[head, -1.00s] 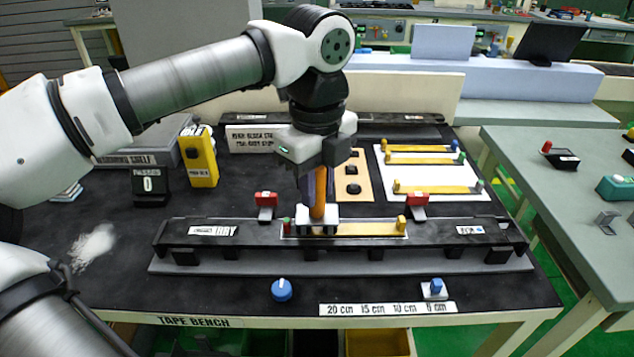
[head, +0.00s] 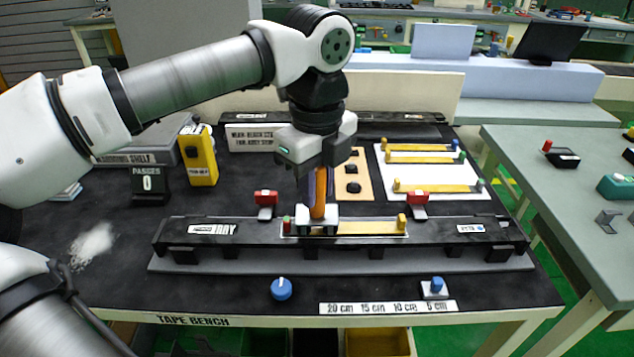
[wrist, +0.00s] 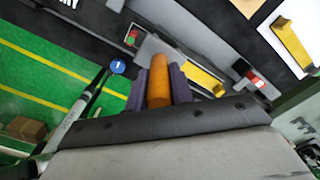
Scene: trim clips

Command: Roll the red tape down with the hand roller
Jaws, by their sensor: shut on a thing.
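My gripper (head: 318,176) points down over the bench and is shut on the orange handle of the hand roller (head: 319,197). The handle also shows between the purple fingers in the wrist view (wrist: 159,80). The roller's pale lower frame (head: 317,221) is at the left part of a yellow tape strip (head: 362,228), near its red end piece (head: 286,223). The strip lies in a pale recess on the long black bar. Its right end has a yellow block (head: 402,222). The roller hides part of the strip, and I cannot tell whether it touches the tape.
Two red clamps (head: 266,199) and (head: 418,199) stand behind the black bar (head: 190,232). A counter (head: 149,184) reads 0. A white card (head: 435,188) with several yellow strips lies behind right. A blue knob (head: 282,288) and a length scale (head: 387,307) are in front.

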